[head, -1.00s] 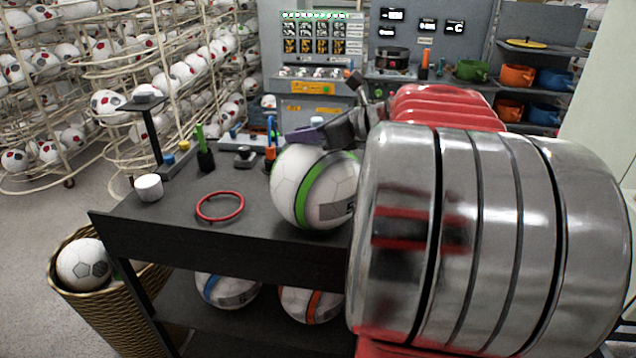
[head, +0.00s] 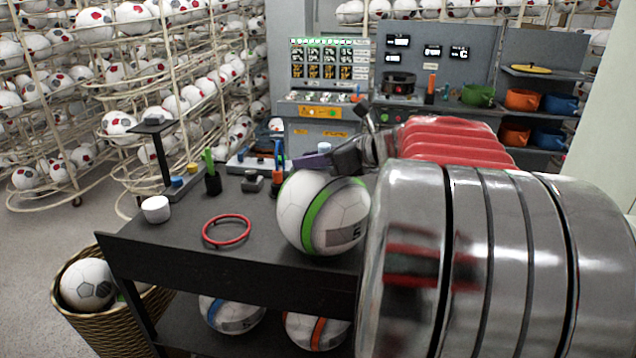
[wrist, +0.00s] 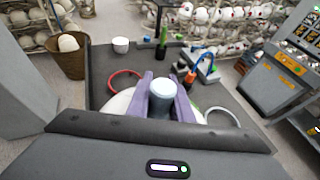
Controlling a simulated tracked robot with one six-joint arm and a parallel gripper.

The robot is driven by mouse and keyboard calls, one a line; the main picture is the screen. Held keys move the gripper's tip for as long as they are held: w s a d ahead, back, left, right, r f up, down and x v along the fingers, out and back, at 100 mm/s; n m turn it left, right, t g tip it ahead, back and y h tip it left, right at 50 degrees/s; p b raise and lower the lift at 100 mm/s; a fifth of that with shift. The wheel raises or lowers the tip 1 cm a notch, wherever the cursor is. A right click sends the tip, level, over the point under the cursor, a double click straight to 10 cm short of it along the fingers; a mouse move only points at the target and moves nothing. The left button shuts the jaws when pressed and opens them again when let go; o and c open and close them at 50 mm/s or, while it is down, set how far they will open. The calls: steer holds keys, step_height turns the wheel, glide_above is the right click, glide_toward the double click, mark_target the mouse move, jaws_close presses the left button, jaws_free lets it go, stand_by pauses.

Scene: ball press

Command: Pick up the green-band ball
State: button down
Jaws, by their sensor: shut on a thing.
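The green-band ball (head: 338,210), white with a green stripe, sits on the dark cart top in the head view. In the wrist view only white parts of it (wrist: 120,101) show beneath my gripper. My gripper (wrist: 161,92) has two purple fingers, one on each side of a grey cylinder (wrist: 160,105) with a pale blue-white top, and is shut on it. In the head view the fingers (head: 312,160) are at the ball's upper far side, and the cylinder's pale top (head: 323,148) shows just above them. Whether they touch the ball is hidden.
The cart top (head: 180,240) carries a red ring (head: 227,243), a white cup (head: 155,210), a pen holder (head: 213,184) and a small stand. Blue-band (head: 232,312) and orange-band (head: 318,330) balls lie below. A wicker basket (head: 135,320) stands at left.

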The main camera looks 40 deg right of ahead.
step_height(320, 180, up, 10)
stand_by(0.6)
steer(key=shift+s, duration=0.1)
stand_by(0.4)
